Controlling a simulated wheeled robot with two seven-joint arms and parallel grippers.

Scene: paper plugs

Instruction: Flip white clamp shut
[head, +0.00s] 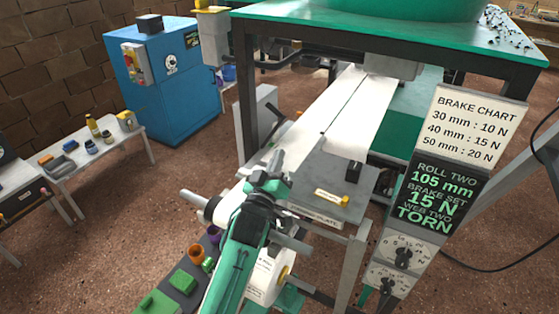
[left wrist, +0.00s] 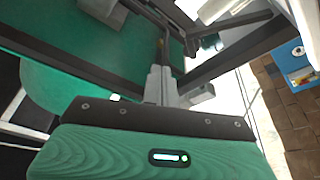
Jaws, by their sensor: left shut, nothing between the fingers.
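My left gripper (head: 278,160) is at the left edge of the grey table (head: 345,212), beside the lower end of the white paper strips (head: 365,112). Its fingers are together with nothing between them, and they also show shut in the left wrist view (left wrist: 162,60). I cannot clearly pick out the white clamp; my gripper and arm cover part of the table's left side. A small black block (head: 353,172) stands at the end of the right strip. My right gripper is not in view.
A small yellow-and-white piece (head: 331,198) lies on the grey table. A sign (head: 445,185) reads "WEB TWO TORN" above dials at the right. The green-topped frame (head: 330,12) stands over the strips. A blue cabinet (head: 170,90) and a side table (head: 95,150) stand left, with floor between.

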